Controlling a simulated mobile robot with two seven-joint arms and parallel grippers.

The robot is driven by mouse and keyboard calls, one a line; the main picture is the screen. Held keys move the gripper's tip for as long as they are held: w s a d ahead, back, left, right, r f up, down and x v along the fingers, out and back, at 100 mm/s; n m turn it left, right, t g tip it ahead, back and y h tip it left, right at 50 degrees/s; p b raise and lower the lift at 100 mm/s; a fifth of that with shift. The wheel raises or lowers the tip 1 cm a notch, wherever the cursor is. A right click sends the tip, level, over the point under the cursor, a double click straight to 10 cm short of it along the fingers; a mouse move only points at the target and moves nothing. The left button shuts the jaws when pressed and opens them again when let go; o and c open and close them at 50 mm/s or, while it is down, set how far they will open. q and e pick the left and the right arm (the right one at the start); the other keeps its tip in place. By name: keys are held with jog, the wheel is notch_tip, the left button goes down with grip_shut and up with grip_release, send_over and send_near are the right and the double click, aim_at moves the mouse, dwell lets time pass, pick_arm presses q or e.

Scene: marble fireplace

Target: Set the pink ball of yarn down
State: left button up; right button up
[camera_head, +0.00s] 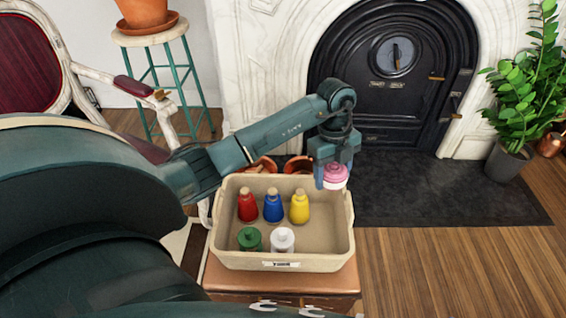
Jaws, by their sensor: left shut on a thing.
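My left gripper (334,183) comes in from the left and points down. It is shut on the pink ball of yarn (335,172), which shows pink on top with a white lower part. It holds the yarn at the back right corner of a beige bin (226,215) with a label on its front. I cannot tell whether the yarn touches the bin. Inside the bin stand red (247,207), blue (273,208) and yellow (299,208) items in a back row, and green (250,239) and white (282,240) ones in front. My right gripper is not in view.
The bin stands on a brown wooden stand (282,283). The right side inside the bin is free. Terracotta pots (298,164) are behind it. A dark mat (430,190) lies before the black fireplace (390,85). A potted plant (510,160) is at the right, a chair (30,65) at the left.

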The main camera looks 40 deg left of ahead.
pick_arm(q)
jog(key=n, duration=0.1)
jog(key=f+n, duration=0.1)
jog(key=n, duration=0.1)
jog(key=shift+s+a+f+t, duration=0.3)
jog(key=shift+a, duration=0.05)
jog(key=b, duration=0.4)
send_over(321, 229)
jog(key=f, duration=1.2)
jog(key=shift+a+f, duration=0.3)
jog(key=shift+f, duration=0.55)
notch_tip(321, 229, down, 4)
jog(key=shift+f+b, duration=0.15)
jog(key=shift+b, duration=1)
jog(key=shift+w, duration=0.1)
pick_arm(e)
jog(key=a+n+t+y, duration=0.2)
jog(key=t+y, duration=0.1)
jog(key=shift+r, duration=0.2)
